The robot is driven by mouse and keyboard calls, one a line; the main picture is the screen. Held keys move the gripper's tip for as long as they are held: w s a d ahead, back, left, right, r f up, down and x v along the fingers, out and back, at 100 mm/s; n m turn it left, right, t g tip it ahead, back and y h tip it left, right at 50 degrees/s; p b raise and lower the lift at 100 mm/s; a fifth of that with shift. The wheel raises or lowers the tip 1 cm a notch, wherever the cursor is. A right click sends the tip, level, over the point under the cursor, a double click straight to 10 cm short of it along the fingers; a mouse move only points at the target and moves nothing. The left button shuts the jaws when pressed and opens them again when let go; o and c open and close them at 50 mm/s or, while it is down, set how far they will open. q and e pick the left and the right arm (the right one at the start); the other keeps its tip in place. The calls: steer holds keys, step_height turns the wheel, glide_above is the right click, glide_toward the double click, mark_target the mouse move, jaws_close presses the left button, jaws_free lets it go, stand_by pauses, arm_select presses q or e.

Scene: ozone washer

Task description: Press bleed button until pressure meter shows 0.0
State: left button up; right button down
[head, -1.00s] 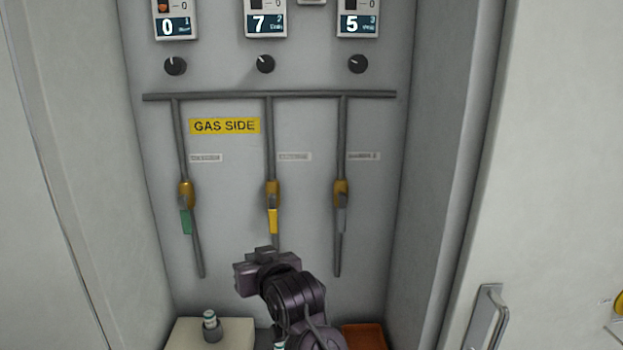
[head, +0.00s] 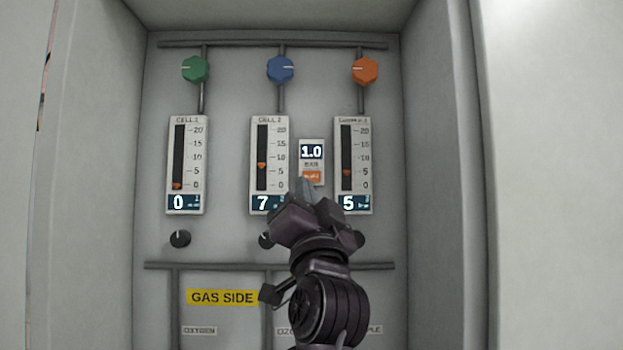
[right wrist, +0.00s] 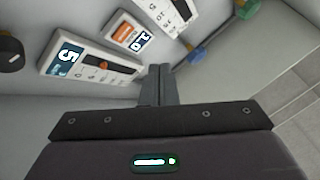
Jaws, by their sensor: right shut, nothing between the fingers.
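The pressure meter (head: 311,152) is a small white panel between the middle and right gauges, and its display reads 1.0. The orange bleed button (head: 312,176) sits just below that display. My right gripper (head: 304,187) is shut and empty, with its fingertips just below the button in the head view; I cannot tell whether they touch it. In the right wrist view the meter (right wrist: 139,43) and orange button (right wrist: 123,31) appear beyond the shut fingers (right wrist: 159,75), with a visible gap to the upper left. My left gripper is not in view.
The left gauge (head: 186,165) reads 0, the middle gauge (head: 269,150) 7 and the right gauge (head: 352,150) 5. Green (head: 195,69), blue (head: 280,69) and orange (head: 365,69) knobs sit above. Cabinet walls (head: 440,180) close in both sides.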

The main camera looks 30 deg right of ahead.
mark_target(313, 181)
steer(key=shift+s+d+r+m+h, duration=0.25)
steer(key=shift+s+r+m+h, duration=0.5)
steer(key=shift+s+r, duration=0.35)
steer(key=shift+w+r, duration=0.1)
steer(key=shift+w, duration=0.1)
steer(key=w+d+p, duration=0.1)
steer(key=w+d, duration=0.3)
steer(key=w, duration=0.3)
steer(key=shift+w+d, duration=0.25)
steer(key=shift+d, duration=0.05)
steer(key=shift+w+d+p, duration=0.1)
steer(key=shift+p, duration=0.2)
stand_by(1.0)
steer(key=shift+w+d, duration=0.15)
steer(key=shift+w, duration=0.05)
